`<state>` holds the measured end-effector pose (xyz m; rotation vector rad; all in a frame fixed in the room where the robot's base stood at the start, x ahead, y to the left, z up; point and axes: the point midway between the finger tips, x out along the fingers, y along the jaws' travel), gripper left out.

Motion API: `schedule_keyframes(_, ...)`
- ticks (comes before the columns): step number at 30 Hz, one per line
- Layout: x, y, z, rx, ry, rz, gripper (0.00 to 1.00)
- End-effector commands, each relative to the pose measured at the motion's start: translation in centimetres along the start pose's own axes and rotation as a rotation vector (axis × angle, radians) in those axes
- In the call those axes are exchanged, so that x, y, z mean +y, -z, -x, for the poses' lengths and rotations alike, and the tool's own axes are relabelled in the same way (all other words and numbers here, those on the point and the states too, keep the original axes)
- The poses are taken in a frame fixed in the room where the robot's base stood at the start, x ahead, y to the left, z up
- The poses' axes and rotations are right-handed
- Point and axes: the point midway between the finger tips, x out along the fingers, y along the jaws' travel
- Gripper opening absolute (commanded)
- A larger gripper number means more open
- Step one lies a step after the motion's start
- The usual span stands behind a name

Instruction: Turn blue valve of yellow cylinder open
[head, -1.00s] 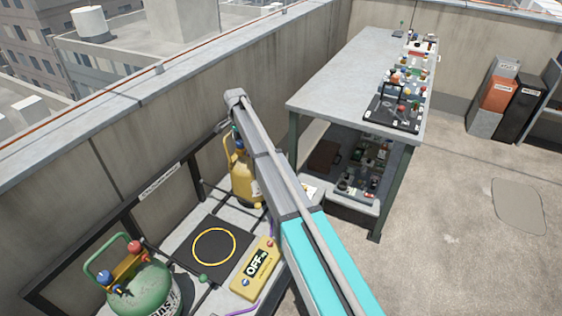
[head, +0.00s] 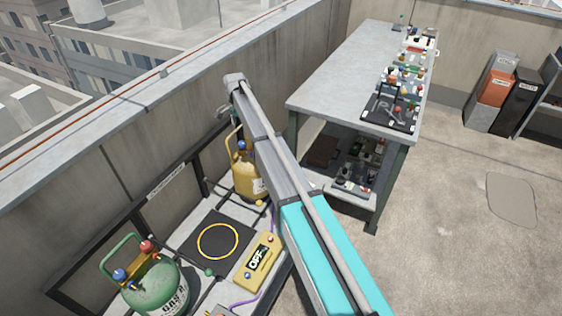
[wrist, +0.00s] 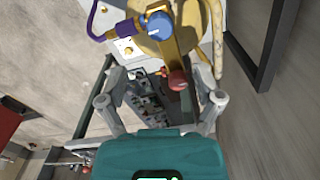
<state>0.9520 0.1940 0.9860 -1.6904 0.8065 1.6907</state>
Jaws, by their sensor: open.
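The yellow cylinder (head: 245,180) stands upright by the parapet wall in the head view, partly behind my arm. Its blue valve (head: 241,145) sits at the top, near the yellow handle. In the wrist view the blue valve (wrist: 158,22) is a round knob at the top of the picture, on a brass-coloured fitting above the yellow body (wrist: 188,40). A red valve (wrist: 178,80) is lower, nearer my gripper. My gripper (wrist: 163,100) is open, its fingers spread wide with nothing between the pads. The blue valve lies beyond the fingertips, apart from them.
A green cylinder (head: 155,285) with red and blue knobs stands front left. A black mat with a yellow ring (head: 218,241) and a yellow OFF box (head: 257,264) lie between. A workbench (head: 335,75) holding several items is to the right. A purple hose (wrist: 98,33) meets the fitting.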

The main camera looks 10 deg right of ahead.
Motion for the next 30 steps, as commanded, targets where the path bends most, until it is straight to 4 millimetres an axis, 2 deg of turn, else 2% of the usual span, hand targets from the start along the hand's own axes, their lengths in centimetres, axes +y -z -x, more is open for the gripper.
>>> schedule_keyframes(1,0.0,0.0,0.9,0.000,0.000,0.000,0.84)
schedule_keyframes(3,0.0,0.0,1.5,0.000,0.000,0.000,0.84)
schedule_keyframes(17,0.0,0.0,4.9,0.000,0.000,0.000,0.84)
schedule_keyframes(19,1.2,-0.1,4.0,0.000,0.000,0.016,0.84)
schedule_keyframes(30,6.0,-0.5,2.8,0.000,0.000,0.103,0.84)
